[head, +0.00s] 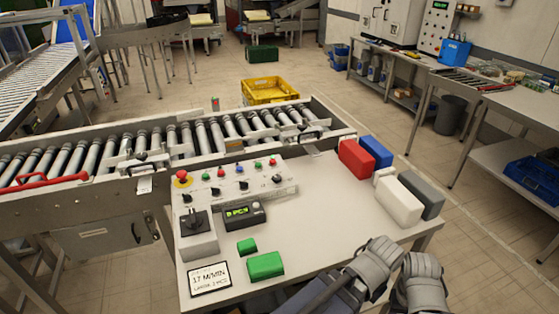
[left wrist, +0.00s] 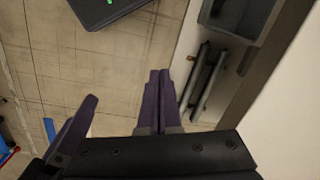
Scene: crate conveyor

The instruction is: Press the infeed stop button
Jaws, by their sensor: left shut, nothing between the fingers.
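The control panel (head: 240,187) stands on the near table beside the roller conveyor. It has a red mushroom button on a yellow base (head: 182,176) at its left end and a row of small red, blue and green buttons (head: 238,169). The button labels are too small to read, so I cannot tell which is the infeed stop. My left gripper (head: 378,262) is over the table's front right, well apart from the panel. It is shut and empty; its purple fingers (left wrist: 160,102) show in the left wrist view. My right gripper (head: 422,284) is beside it, its jaw state unclear.
A joystick box (head: 195,238), a green-lit display (head: 242,214), green blocks (head: 265,265) and a speed sign (head: 209,280) lie on the table (head: 318,205). Red (head: 356,159), blue, white and grey blocks line its right edge. The roller conveyor (head: 160,145) runs behind.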

